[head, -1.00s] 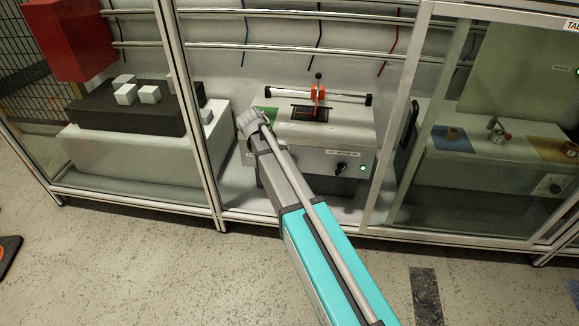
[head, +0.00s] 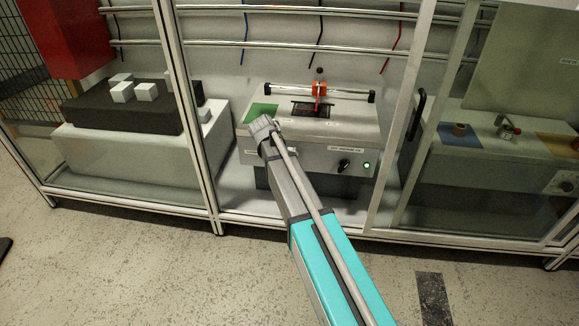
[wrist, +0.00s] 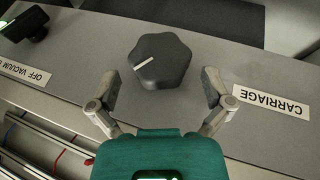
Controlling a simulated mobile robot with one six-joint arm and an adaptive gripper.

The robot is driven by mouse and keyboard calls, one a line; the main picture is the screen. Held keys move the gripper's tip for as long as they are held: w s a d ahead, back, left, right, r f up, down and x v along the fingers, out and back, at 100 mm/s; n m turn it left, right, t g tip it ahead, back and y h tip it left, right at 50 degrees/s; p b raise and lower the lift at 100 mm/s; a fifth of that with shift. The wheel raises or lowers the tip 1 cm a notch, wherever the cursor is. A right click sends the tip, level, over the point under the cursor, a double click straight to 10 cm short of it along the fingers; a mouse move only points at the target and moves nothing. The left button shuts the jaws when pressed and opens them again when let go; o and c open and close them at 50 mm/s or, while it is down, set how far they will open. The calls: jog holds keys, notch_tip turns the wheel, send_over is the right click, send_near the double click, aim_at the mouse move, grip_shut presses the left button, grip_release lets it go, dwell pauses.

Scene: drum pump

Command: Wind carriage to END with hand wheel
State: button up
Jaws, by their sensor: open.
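The hand wheel (wrist: 165,62) is a dark grey lobed knob with a white pointer line, on the machine's grey front panel in the wrist view. An upside-down CARRIAGE label (wrist: 271,101) is right of it. My gripper (wrist: 160,88) is open, its fingers at either side of the wheel's near edge, with gaps on both sides. In the head view my gripper (head: 262,132) is at the panel's left part and hides the wheel. No END mark is readable.
A black vacuum switch (head: 344,166) and a lit green lamp (head: 366,165) are on the panel's right. A green patch (head: 262,113) is on the machine's top left. Frame posts (head: 196,120) stand at both sides of the opening. A dark block with white cubes (head: 122,93) is at left.

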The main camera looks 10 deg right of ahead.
jog(key=shift+b+x, duration=1.4)
jog(key=shift+x, duration=0.55)
jog(key=c, duration=0.8)
